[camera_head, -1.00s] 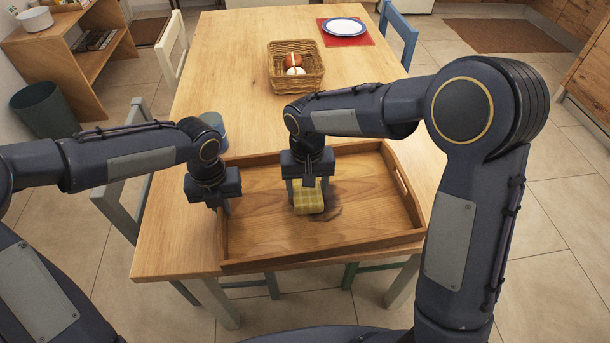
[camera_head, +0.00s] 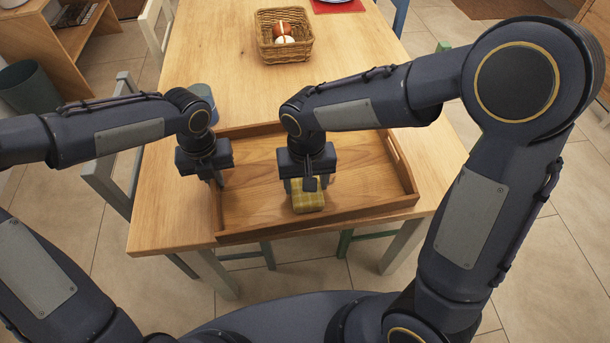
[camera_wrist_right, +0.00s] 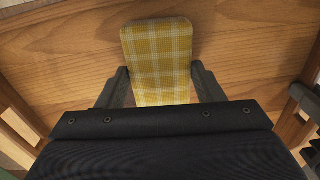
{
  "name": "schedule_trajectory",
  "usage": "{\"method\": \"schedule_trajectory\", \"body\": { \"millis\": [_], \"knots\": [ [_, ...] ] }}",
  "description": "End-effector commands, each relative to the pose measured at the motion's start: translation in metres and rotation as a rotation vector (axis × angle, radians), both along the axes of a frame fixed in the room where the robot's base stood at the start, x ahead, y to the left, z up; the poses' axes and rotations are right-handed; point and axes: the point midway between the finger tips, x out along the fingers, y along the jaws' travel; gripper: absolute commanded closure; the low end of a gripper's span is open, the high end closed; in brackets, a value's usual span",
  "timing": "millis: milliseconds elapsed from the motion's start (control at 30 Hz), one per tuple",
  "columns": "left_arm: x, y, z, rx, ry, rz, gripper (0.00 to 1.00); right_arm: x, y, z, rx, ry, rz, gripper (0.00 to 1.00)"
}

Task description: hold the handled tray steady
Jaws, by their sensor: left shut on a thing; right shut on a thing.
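The handled wooden tray (camera_head: 355,178) lies flat on the table's near end, with raised walls and a handle slot in its right wall. My left gripper (camera_head: 217,181) is shut on the tray's left wall; its fingertips are partly hidden. My right gripper (camera_head: 306,187) is shut on a yellow checked cloth pad (camera_head: 309,202), low over the middle of the tray floor. The pad also shows between the fingers in the right wrist view (camera_wrist_right: 158,50). Whether its underside touches the tray cannot be seen.
A wicker basket (camera_head: 261,42) with several round items stands farther back on the wooden table (camera_head: 225,60). A blue-grey cup (camera_head: 203,95) stands behind my left wrist, partly hidden. Chairs stand along the table's sides. The tray's right half is clear.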

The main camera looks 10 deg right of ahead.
Motion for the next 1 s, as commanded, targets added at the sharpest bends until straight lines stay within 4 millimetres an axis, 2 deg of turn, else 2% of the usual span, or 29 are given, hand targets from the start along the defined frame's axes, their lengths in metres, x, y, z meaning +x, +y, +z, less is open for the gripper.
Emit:
{"method": "schedule_trajectory", "body": {
  "millis": [1000],
  "knots": [
    [0.001, -0.001, 0.001, -0.003, -0.003, -0.001, 1.0, 0.094, 0.0, 0.0, 0.0, 0.0, -0.001, 0.6]
  ]
}}
